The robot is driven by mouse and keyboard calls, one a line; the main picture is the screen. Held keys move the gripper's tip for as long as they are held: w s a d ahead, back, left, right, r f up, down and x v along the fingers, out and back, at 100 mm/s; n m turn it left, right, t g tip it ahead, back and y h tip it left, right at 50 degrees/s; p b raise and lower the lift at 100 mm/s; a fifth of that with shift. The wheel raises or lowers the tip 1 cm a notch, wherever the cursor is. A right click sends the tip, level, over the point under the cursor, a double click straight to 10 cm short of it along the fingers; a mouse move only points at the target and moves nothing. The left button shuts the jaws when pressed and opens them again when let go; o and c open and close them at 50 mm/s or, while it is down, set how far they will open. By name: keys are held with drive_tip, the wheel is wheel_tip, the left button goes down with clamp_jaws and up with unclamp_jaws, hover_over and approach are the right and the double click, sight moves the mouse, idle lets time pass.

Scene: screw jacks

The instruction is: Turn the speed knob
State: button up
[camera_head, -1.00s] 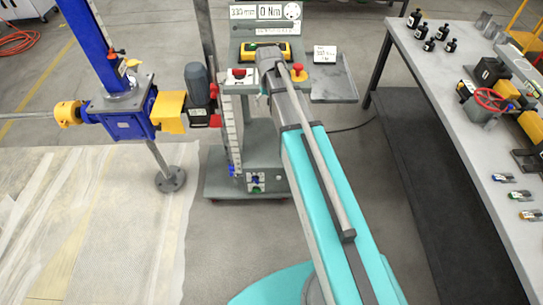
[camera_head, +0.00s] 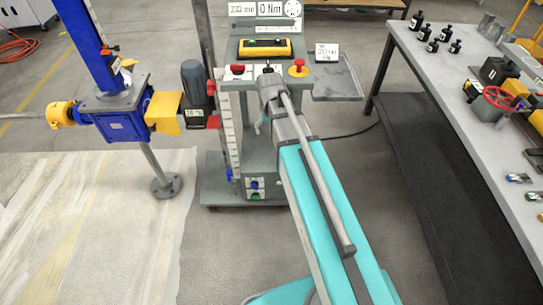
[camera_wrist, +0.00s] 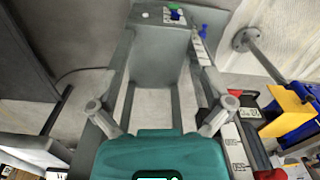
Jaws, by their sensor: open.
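The grey control console (camera_head: 224,85) stands in front of me at the top middle of the head view. Its top carries a red button (camera_head: 237,69), a small dark knob-like part (camera_head: 267,69) and a red-topped yellow button (camera_head: 298,68). I cannot tell for certain which part is the speed knob. My arm reaches up to the console's front, and its end hides part of the front face. My gripper (camera_wrist: 157,110) is open and empty in the wrist view, its two grey fingers wide apart above the console column's front and base.
A blue screw jack (camera_head: 125,118) with a dark motor (camera_head: 195,82) stands left of the console. A workbench (camera_head: 440,75) with bottles and a red handwheel (camera_head: 497,98) stands on the right. A small side tray (camera_head: 335,82) juts from the console.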

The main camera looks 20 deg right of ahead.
drive_tip(key=s+f+b, duration=0.4)
drive_tip(key=f+b, duration=0.1)
drive_tip(key=f, duration=0.1)
drive_tip(key=shift+s+a+b, duration=0.3)
drive_tip(key=shift+a, duration=0.1)
drive_tip(key=shift+f, duration=0.1)
drive_tip(key=s+r+n+p, duration=0.1)
drive_tip(key=s+r+p, duration=0.5)
drive_tip(key=r+p, duration=0.3)
drive_tip(key=shift+s+a+r, duration=0.15)
drive_tip(key=shift+s+a, duration=0.1)
drive_tip(key=shift+a, duration=0.2)
idle(2.2)
